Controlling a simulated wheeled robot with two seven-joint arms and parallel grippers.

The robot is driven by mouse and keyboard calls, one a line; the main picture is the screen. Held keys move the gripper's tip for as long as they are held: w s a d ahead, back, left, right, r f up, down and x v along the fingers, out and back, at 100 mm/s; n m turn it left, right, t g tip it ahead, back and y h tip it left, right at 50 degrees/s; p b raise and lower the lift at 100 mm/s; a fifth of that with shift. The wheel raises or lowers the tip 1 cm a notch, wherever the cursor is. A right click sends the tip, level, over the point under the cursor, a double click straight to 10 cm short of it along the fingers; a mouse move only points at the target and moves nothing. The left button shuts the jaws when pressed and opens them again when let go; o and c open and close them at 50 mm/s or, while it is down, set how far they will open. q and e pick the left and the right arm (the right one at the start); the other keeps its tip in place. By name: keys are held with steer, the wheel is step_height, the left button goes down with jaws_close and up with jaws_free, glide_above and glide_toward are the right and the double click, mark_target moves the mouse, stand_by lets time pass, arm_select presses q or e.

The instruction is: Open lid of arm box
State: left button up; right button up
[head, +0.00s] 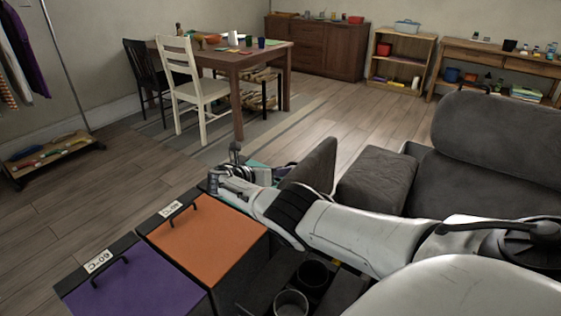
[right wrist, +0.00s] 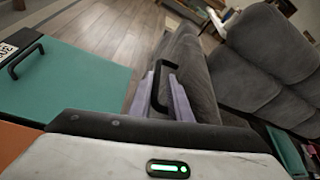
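The arm box lid, a dark grey padded panel (head: 312,168), stands tilted up beside the sofa seat in the head view. It also fills the middle of the right wrist view (right wrist: 198,85). A black bar handle (right wrist: 161,72) stands out from it. My right gripper (right wrist: 162,95) has its two pale fingers on either side of this handle, close against it, and looks shut on it. In the head view my right gripper (head: 238,168) is at the far end of my white arm, left of the lid. The inside of the box is mostly hidden. My left gripper is out of view.
An orange-lidded box (head: 210,245) and a purple-lidded box (head: 135,285) stand at the front left. A teal lid (right wrist: 85,75) is left of the handle. Cup holders (head: 291,302) are at the front. The grey sofa (head: 490,140) is right; open floor lies beyond.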

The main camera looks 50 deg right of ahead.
steer(key=p+v, duration=0.4)
steer(key=v, duration=0.6)
steer(key=shift+r, duration=0.1)
